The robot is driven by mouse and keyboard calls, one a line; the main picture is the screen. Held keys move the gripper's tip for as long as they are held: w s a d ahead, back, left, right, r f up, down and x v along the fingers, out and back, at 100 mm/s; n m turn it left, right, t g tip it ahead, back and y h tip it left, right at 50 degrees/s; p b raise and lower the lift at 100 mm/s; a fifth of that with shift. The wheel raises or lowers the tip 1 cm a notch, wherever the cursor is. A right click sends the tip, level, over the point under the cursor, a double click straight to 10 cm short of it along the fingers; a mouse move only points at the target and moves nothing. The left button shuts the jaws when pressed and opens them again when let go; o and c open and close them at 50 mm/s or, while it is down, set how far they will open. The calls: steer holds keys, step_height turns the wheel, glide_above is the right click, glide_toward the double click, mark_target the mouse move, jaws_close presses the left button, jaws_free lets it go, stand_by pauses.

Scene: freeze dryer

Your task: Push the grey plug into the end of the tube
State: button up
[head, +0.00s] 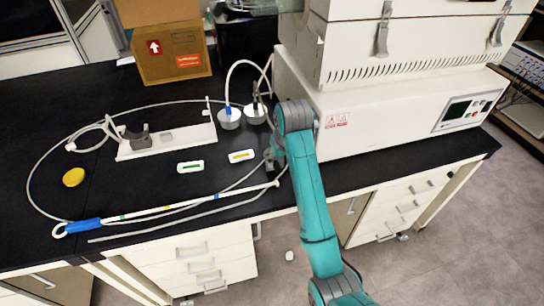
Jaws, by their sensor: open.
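A long pale tube (160,210) with coloured bands and a blue sleeve (84,226) at its left lies along the front of the black bench. Its right end is near my gripper (268,159). My gripper is open, low over the bench, beside the white machine and largely hidden behind my teal arm. A dark grey block (138,140) sits on a white tray (191,142); a smaller grey piece (166,137) is next to it. I cannot tell which grey piece, if any, is the plug. Whether anything sits between the fingers is hidden.
The white freeze dryer (380,130) fills the right of the bench. Two round metal pieces with hoses (229,119) stand near it. Two small labelled cases (190,167) and a yellow disc (73,177) lie on the bench. A cardboard box (171,50) is behind. A thin hose loops around the left.

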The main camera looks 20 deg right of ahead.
mark_target(278, 166)
steer(key=shift+x, duration=3.95)
jaws_close()
steer(key=shift+r, duration=3.05)
